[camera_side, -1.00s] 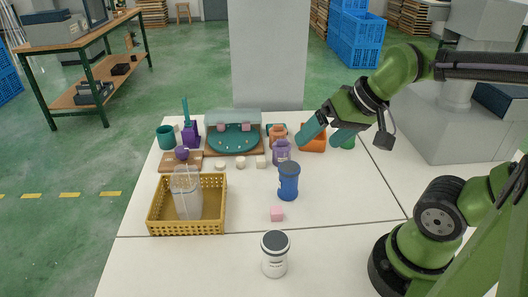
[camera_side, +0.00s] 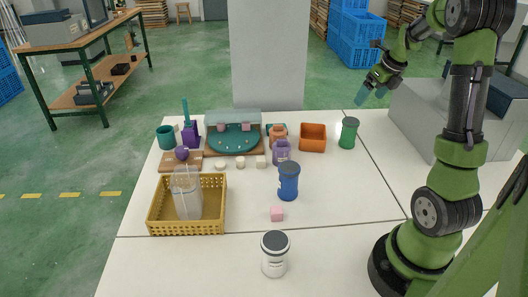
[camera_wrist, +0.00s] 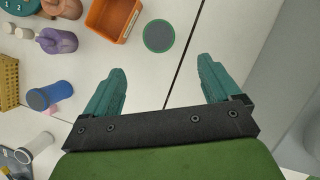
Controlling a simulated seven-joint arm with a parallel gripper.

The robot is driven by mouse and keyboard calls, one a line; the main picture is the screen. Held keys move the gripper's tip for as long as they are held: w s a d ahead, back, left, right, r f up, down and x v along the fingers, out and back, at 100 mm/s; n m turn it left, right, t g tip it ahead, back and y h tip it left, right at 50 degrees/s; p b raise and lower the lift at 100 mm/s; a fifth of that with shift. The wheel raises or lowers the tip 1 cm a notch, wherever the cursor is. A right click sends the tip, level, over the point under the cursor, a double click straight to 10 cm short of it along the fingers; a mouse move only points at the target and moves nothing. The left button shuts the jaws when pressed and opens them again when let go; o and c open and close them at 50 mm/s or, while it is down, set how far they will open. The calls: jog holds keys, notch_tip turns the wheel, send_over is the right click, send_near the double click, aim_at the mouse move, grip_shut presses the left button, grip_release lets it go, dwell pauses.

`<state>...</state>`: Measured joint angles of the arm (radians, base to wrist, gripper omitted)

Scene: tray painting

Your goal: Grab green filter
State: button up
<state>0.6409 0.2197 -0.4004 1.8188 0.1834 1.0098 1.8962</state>
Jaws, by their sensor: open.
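The green filter (camera_side: 349,133) is a green cylinder with a darker top, standing upright on the white table right of the orange box. In the wrist view its round grey top with a green rim (camera_wrist: 159,36) shows ahead of the fingers, slightly left of the middle between them. My gripper (camera_side: 374,92) is up and to the right of it in the side view, well apart from it. In the wrist view my gripper (camera_wrist: 163,90) has its two teal fingers spread wide with nothing between them.
An orange box (camera_side: 312,138) stands close left of the green filter. A blue canister (camera_side: 288,181), purple bottle (camera_side: 281,151) and yellow basket (camera_side: 151,222) are further left. A white jar (camera_side: 274,264) stands in front. The table right of the filter is clear.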

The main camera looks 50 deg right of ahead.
aim_at(348, 128)
jog(key=x, duration=1.6)
jog(key=shift+a+f, duration=0.1)
jog(key=shift+f, duration=0.35)
jog(key=shift+c, duration=0.4)
jog(key=c, duration=1)
jog(key=shift+c, duration=0.2)
jog(key=shift+r, duration=0.15)
